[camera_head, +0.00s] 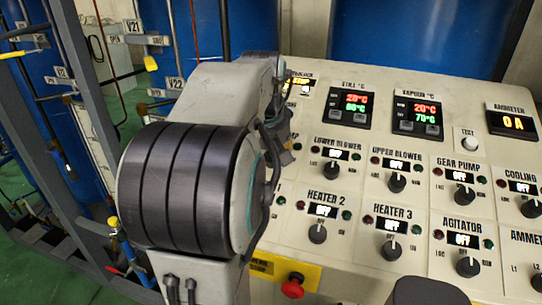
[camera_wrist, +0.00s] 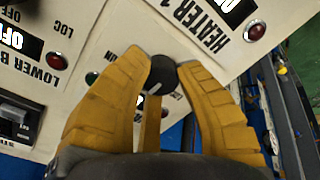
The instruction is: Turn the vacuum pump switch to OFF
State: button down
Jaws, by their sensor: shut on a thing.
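In the wrist view the panel appears upside down. My gripper (camera_wrist: 162,72) has its yellow fingers closed around a dark round knob (camera_wrist: 158,76), one finger on each side. By the labels around it, this is the vacuum pump switch, left of the lower blower and above heater 1. A white pointer line shows on the knob, but its setting cannot be read. The pump's own label and display are hidden behind my gripper.
The control panel (camera_head: 343,260) carries several other knobs near the switch, including lower blower (camera_head: 333,170) and heater 2 (camera_head: 317,233), with displays reading OFF. A red emergency button (camera_head: 292,287) sits at the front edge. Blue tanks and pipes stand behind and left.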

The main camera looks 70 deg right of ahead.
dwell(0.3)
jog(key=c, duration=1.1)
grip_release()
jog(key=shift+w+d+f, duration=0.1)
jog(key=shift+w, duration=0.1)
jog(key=shift+o, duration=1.3)
jog(key=shift+s, duration=0.1)
jog(key=v, duration=1.2)
